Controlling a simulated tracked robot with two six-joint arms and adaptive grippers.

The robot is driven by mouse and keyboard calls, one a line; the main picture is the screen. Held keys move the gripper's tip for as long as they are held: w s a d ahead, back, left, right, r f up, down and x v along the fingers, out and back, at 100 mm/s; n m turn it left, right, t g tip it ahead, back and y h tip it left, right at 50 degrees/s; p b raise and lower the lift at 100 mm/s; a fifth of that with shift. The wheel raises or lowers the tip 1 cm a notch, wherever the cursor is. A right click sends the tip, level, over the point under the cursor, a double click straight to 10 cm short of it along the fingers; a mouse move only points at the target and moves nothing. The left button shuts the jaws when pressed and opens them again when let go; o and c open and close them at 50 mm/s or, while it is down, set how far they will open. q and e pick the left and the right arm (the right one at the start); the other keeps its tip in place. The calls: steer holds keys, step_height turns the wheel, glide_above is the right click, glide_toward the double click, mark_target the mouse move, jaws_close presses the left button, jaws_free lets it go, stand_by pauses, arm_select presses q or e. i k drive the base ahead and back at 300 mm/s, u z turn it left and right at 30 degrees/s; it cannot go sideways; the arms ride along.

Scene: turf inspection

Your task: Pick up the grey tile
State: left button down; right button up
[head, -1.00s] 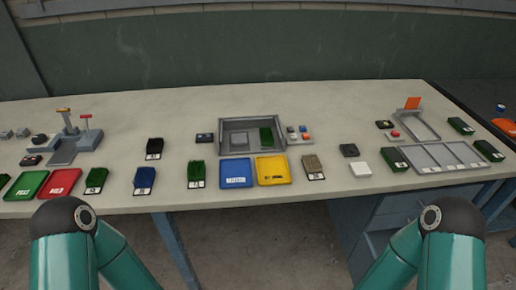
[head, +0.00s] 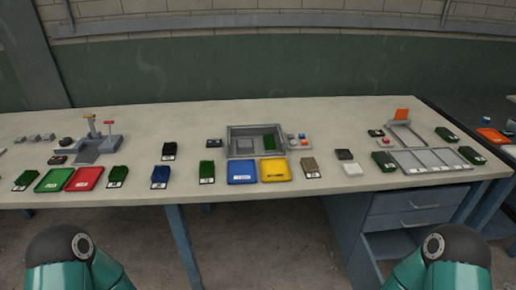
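Several small turf tiles with white labels lie in a row on the workbench. A black or dark grey one (head: 169,150) lies left of centre, and a brownish-grey one (head: 311,167) lies right of the yellow tray. A small dark grey block (head: 344,154) lies further right. I cannot tell which of these is the grey tile. Only the upper links of my two teal arms show at the bottom of the head view. Both grippers are out of view, and nothing on the bench is being touched.
A grey open box (head: 230,144) stands at the bench middle, with blue (head: 242,178) and yellow (head: 275,176) trays before it. Green (head: 54,187) and red (head: 84,186) trays lie left. A divided grey rack (head: 430,168) lies right. The bench's back strip is clear.

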mark_target(243, 144)
steer(key=u, duration=0.15)
steer(key=i, duration=1.15)
steer(key=z, duration=2.85)
steer(key=k, duration=0.4)
steer(key=z, duration=0.15)
